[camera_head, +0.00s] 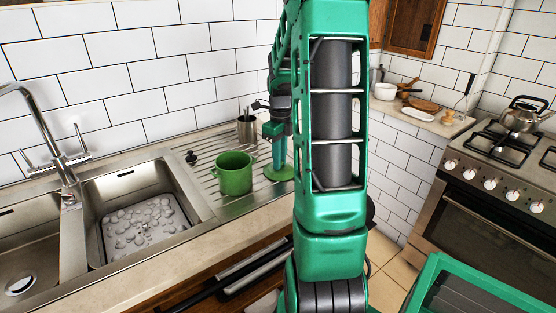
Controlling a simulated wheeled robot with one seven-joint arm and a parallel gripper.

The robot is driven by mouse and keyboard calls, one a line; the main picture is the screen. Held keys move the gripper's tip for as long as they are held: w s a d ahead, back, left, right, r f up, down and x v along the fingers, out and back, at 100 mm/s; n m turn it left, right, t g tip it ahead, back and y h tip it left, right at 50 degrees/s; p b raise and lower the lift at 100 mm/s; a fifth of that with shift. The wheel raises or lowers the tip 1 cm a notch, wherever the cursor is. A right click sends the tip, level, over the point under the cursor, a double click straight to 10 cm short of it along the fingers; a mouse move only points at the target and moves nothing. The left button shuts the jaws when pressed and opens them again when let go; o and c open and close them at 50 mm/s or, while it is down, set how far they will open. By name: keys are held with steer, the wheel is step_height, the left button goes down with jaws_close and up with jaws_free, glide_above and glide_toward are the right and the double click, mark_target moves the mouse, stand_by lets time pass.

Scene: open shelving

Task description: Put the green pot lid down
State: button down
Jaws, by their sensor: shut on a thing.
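The green pot lid (279,174) is a flat round disc low over the right end of the ribbed drainboard, just right of the green pot (234,174). My gripper (279,161) points down from above and is shut on the lid, around its top middle. I cannot tell whether the lid touches the drainboard or is held slightly above it. The pot stands upright on the drainboard with its top open. My own green arm covers the space just right of the lid.
A metal cup with utensils (247,128) stands behind the pot. A small dark object (191,157) lies left of it. The sink (145,220) with a bubbly tray is at the left. The front counter strip (240,228) is clear. A stove with a kettle (522,116) is at the right.

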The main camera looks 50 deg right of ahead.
steer(key=c, duration=1.7)
jaws_free()
steer(key=shift+f, duration=0.1)
steer(key=shift+o, duration=0.2)
step_height(320, 180, up, 12)
steer(key=s+a+f+n, duration=0.2)
steer(key=s+a+n, duration=0.8)
steer(key=n, duration=0.4)
steer(key=s+a+f+n, duration=0.3)
steer(key=s+a+n, duration=0.7)
steer(key=n, duration=0.4)
steer(key=shift+s+a+f, duration=0.2)
steer(key=shift+s+a, duration=0.1)
steer(key=shift+s, duration=0.1)
